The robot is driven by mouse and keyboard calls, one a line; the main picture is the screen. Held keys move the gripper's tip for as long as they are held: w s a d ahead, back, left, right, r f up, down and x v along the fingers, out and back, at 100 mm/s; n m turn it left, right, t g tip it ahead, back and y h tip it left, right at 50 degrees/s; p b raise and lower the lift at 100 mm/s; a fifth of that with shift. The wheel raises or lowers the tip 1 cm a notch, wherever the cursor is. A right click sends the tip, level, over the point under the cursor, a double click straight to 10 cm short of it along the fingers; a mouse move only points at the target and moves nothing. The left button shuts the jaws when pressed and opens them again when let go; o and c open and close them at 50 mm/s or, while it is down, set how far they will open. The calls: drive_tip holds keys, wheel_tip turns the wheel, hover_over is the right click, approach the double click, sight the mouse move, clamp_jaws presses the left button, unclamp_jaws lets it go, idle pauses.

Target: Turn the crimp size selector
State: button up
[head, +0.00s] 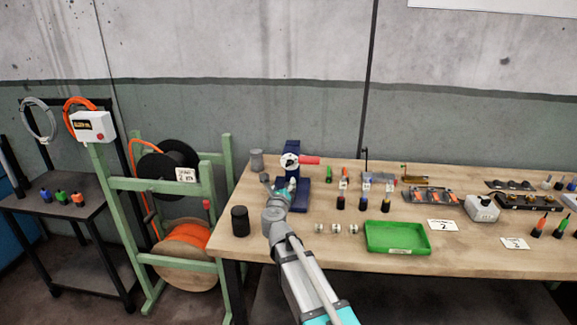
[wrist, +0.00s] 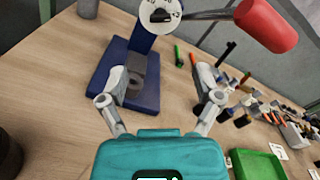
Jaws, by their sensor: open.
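The blue crimp press (head: 292,147) stands on the left part of the wooden bench. A white round dial with dark markings (head: 289,161), which looks like the size selector, is on its front; in the wrist view the dial (wrist: 160,13) is cut by the top edge. A red-handled lever (head: 310,160) points right from the press and looms large at upper right in the wrist view (wrist: 266,24). My gripper (wrist: 161,80) is open and empty. I see no contact with the dial.
A black cylinder (head: 240,220) and a grey cylinder (head: 257,160) stand left of the press. A green tray (head: 397,237), small metal rings (head: 337,229) and several dark bottles (head: 363,203) are to the right. A cable-reel rack (head: 178,185) stands left of the bench.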

sight(289, 164)
drive_tip(key=shift+w, duration=0.15)
drive_tip(key=w, duration=1.3)
drive_tip(key=shift+w+d, duration=0.3)
drive_tip(key=c, duration=1.1)
